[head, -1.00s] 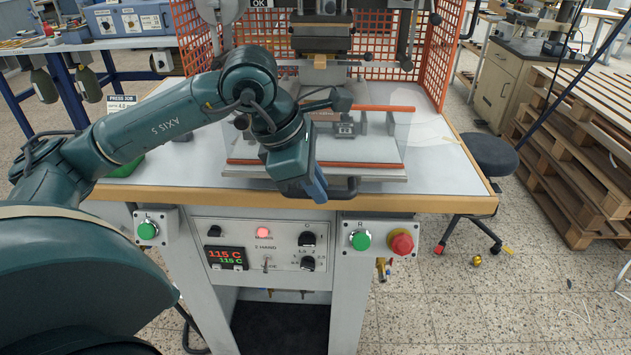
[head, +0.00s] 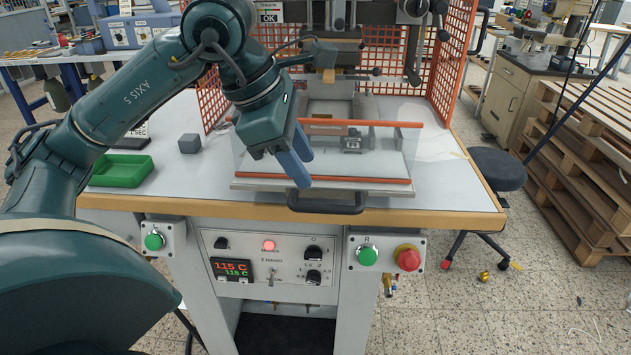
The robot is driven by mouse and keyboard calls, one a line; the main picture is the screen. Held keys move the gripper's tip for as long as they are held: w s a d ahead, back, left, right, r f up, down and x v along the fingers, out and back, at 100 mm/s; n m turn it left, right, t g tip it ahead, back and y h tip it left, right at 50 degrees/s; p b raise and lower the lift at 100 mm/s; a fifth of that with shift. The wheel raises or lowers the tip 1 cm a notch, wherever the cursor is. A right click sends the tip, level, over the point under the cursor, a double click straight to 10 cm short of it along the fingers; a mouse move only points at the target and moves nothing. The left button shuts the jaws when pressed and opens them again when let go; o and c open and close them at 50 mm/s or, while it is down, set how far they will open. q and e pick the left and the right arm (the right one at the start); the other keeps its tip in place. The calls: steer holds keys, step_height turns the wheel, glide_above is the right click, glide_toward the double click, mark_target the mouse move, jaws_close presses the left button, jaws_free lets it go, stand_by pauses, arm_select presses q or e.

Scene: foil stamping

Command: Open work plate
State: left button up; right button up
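The work plate (head: 245,184) is a flat grey slab at the front of the press on the white table, with a dark bar handle (head: 327,207) on its front edge over the table's rim. A clear shield with orange bars (head: 350,180) stands over the plate. My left gripper (head: 300,170), with blue fingers, hangs above and slightly left of the handle, in front of the shield and apart from the handle. The fingers overlap in this view, so their opening is unclear. No object shows between them. My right gripper is out of view.
A green tray (head: 121,171) and a grey block (head: 189,143) lie on the table at the left. Orange mesh guards (head: 453,60) flank the press. The front panel has green buttons (head: 367,256) and a red stop button (head: 408,258). A stool (head: 497,168) stands at the right.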

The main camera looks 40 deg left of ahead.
arm_select(q)
steer(key=v, duration=0.4)
steer(key=shift+a+r, duration=0.1)
steer(key=shift+r, duration=0.15)
stand_by(0.3)
